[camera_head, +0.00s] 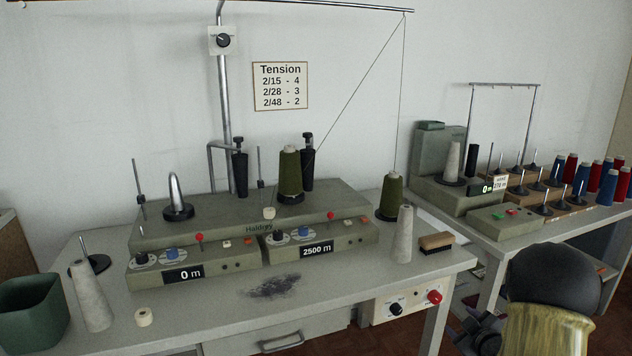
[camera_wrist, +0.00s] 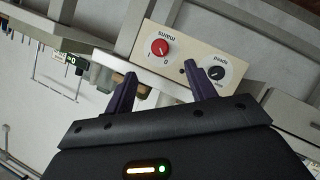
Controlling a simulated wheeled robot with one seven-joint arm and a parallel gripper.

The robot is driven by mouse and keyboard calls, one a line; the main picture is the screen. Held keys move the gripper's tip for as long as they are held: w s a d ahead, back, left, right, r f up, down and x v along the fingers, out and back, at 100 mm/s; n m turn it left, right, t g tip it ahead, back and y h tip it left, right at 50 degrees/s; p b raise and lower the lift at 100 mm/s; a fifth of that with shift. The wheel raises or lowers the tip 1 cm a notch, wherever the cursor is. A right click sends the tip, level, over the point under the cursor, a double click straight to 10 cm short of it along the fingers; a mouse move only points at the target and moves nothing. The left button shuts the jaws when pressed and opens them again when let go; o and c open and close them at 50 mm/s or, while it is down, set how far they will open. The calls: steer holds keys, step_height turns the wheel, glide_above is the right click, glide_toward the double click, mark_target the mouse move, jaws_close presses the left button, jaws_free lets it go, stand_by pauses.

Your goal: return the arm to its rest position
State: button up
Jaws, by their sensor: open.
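My gripper (camera_wrist: 160,70) shows in the wrist view with its two dark purple fingers apart and nothing between them. Beyond the fingertips is a beige control panel (camera_wrist: 195,55) with a red mains knob (camera_wrist: 160,48) and a black speed knob (camera_wrist: 217,73), seen upside down. The same panel (camera_head: 408,304) hangs under the right front edge of the winder table (camera_head: 330,315) in the head view. Dark parts at the lower right of the head view seem to be my arm; I cannot make out the fingers there.
On the table stand a two-unit winder (camera_head: 250,228), grey cones (camera_head: 404,235) (camera_head: 90,297), green yarn cones (camera_head: 391,197) and a brush (camera_head: 436,242). A green bin (camera_head: 33,312) is at the left. A second table (camera_head: 525,226) with coloured spools stands at the right.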

steer(key=s+a+r+m+g, duration=0.3)
steer(key=s+a+m+g, duration=0.6)
steer(key=s+a, duration=1.35)
step_height(320, 180, up, 30)
steer(key=s+d+n+g+p, duration=0.1)
steer(key=s+p, duration=0.1)
steer(key=p, duration=2.7)
steer(key=shift+s+f+g, duration=0.15)
steer(key=shift+f+g, duration=0.1)
steer(key=shift+g, duration=0.15)
